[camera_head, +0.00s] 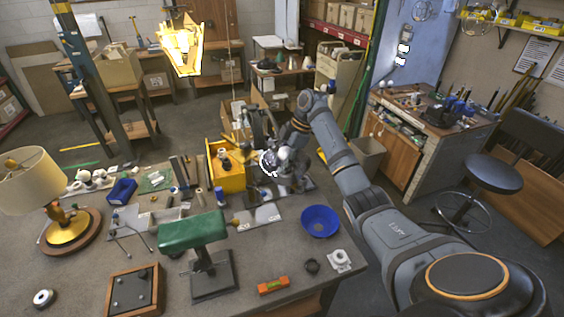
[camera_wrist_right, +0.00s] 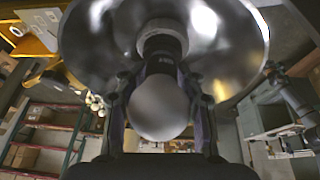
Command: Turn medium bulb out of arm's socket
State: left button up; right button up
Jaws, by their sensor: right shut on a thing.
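The medium bulb (camera_wrist_right: 160,107) is a frosted round bulb in the right wrist view. Its dark neck points up into the pale socket (camera_wrist_right: 160,32) at the centre of a shiny metal lamp shade (camera_wrist_right: 232,40). My right gripper (camera_wrist_right: 158,112) has one finger on each side of the bulb and is shut on it. In the head view my right gripper (camera_head: 284,161) is at the far part of the bench, by the shiny shade (camera_head: 268,163). The bulb itself is hidden there. My left gripper is not in view.
A yellow bin (camera_head: 226,180) stands left of my right gripper. A blue bowl (camera_head: 320,221) and a green-topped stand (camera_head: 193,230) are nearer on the bench (camera_head: 270,248). A table lamp with a cream shade (camera_head: 30,180) is at the left.

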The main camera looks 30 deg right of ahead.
jog(key=shift+n, duration=0.4)
jog(key=n+g, duration=0.1)
jog(key=n, duration=0.2)
jog(key=shift+s, duration=0.2)
jog(key=o, duration=0.9)
